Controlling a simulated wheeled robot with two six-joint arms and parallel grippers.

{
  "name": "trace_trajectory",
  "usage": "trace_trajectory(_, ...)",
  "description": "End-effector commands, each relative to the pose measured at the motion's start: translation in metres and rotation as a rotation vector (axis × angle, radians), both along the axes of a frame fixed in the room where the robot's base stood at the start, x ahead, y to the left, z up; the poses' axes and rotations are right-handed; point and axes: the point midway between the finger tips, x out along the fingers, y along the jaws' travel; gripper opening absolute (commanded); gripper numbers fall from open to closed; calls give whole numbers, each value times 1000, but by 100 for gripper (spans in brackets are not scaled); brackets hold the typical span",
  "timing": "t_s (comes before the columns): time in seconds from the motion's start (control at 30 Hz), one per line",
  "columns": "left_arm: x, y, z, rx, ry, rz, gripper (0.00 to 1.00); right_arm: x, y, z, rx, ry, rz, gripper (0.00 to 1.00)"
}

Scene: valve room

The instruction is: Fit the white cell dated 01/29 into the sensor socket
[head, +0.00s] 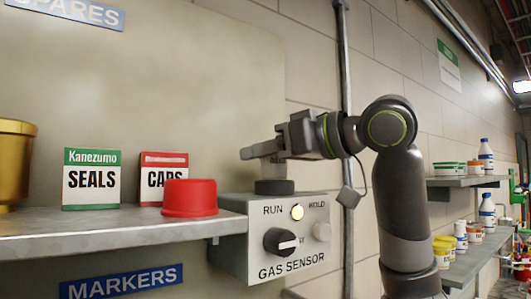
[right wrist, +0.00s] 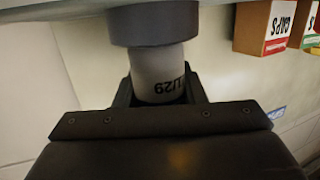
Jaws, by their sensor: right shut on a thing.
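The white cell (right wrist: 155,65) is between the fingers of my right gripper (head: 262,150), with "1/29" upside down on its side in the right wrist view. The right gripper is shut on it. The sensor socket (head: 274,187) is a dark round collar on top of the grey gas sensor box (head: 300,262). The collar also shows in the right wrist view (right wrist: 152,24), where the cell's far end meets it, in line with it. I cannot tell how deep the cell sits; the collar hides that end. My left gripper is not in view.
A grey shelf (head: 110,232) left of the box holds a red cap (head: 190,198), a seals carton (head: 91,180), a caps carton (head: 152,172) and a brass cup (head: 14,160). The box front has a dark knob (head: 280,242) and a lit lamp (head: 297,211). Right shelves (head: 470,182) hold bottles and tubs.

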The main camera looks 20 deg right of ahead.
Motion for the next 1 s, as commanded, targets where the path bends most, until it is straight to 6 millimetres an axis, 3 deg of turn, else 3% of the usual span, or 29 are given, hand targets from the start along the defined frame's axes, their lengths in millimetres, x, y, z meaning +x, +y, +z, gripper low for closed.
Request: trace_trajectory(1.0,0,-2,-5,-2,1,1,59,-1,0,-6,0,0,0,14)
